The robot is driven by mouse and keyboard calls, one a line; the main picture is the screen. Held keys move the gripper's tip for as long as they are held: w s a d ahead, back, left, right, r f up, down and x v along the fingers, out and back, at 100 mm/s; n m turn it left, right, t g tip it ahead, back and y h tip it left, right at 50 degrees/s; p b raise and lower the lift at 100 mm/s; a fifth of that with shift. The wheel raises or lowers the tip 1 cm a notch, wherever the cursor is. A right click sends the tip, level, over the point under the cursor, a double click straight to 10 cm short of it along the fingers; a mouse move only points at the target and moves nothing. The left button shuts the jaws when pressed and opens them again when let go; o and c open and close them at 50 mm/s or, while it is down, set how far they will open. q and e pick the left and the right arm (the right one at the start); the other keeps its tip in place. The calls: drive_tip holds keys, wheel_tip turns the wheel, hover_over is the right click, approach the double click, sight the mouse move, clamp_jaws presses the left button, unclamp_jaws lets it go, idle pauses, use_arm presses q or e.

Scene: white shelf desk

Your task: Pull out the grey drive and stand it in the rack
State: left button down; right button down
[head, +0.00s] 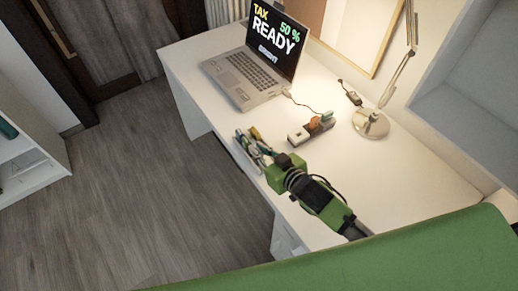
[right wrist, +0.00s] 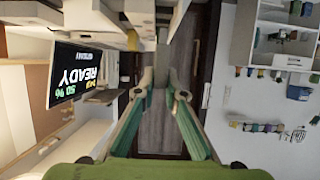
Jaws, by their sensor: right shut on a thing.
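My right gripper (head: 249,146) is over the front edge of the white desk, with its green body to the right of its fingers. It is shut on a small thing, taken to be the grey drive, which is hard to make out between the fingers. In the right wrist view the two fingers (right wrist: 162,88) point away over the floor. A hub strip (head: 297,137) on the desk, behind the gripper, holds an orange drive (head: 314,124) and a green plug (head: 328,115). I cannot pick out the rack for sure. My left gripper is not in view.
An open laptop (head: 247,72) stands at the back left, with a cable running towards the hub. A lamp base (head: 370,123) stands to the right of the hub. The right part of the desk (head: 420,170) is clear. A white shelf (head: 30,165) is at the far left.

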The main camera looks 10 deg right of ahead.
drive_tip(key=shift+f+b, duration=1.05)
drive_tip(key=shift+f, duration=0.8)
drive_tip(key=c, duration=2)
unclamp_jaws()
drive_tip(key=shift+s, duration=0.1)
drive_tip(key=v, duration=1.2)
